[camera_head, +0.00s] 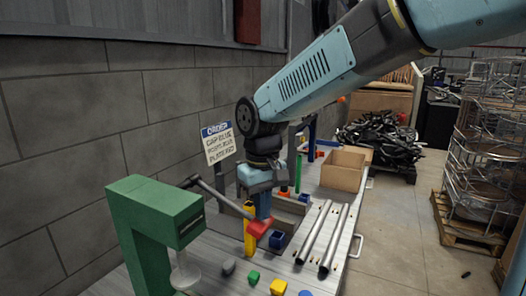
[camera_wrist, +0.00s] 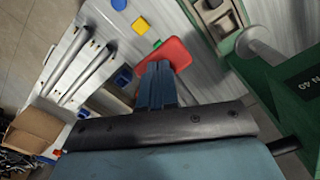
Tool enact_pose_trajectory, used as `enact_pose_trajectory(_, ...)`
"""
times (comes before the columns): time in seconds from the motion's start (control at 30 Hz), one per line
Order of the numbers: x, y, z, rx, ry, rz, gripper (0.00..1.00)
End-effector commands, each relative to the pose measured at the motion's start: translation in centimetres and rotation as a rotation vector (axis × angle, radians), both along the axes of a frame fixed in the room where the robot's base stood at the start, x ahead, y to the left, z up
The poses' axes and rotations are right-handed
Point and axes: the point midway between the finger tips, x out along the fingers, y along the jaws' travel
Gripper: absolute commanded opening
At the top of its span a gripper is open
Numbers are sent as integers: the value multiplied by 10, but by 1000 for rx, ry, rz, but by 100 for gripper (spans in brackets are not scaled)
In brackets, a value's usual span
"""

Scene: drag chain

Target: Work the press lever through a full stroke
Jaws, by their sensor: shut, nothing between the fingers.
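The green press (camera_head: 155,218) stands at the lower left of the head view, and its green body (camera_wrist: 270,90) shows at the right of the wrist view. Its pale round ram (camera_head: 184,272) hangs under the head. A dark lever rod (camera_head: 222,197) slopes down to the right from the press head to a red handle (camera_head: 258,229). My gripper (camera_head: 262,213) is shut and empty, pointing down at the red handle. In the wrist view the shut fingers (camera_wrist: 157,80) overlap the red handle (camera_wrist: 177,50); I cannot tell whether they touch it.
Two metal tubes (camera_head: 314,232) lie on the bench right of my gripper, with an open cardboard box (camera_head: 343,170) behind. Small coloured blocks (camera_head: 279,286) lie in front. A yellow post (camera_head: 249,232) stands close by the handle. An order sign (camera_head: 218,143) stands by the wall.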

Motion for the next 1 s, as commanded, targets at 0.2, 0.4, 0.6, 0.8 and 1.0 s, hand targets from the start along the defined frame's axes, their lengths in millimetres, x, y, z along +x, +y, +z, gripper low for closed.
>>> enact_pose_trajectory(0.2, 0, 2, -11, -1, 2, 0, 0)
enact_pose_trajectory(0.4, 1, 2, -14, -1, 1, 0, 0)
enact_pose_trajectory(0.6, 1, 2, -14, -1, 1, 0, 0)
enact_pose_trajectory(0.8, 1, 2, -13, -1, 1, 0, 0)
enact_pose_trajectory(1.0, 1, 3, 1, 2, -2, 0, 0)
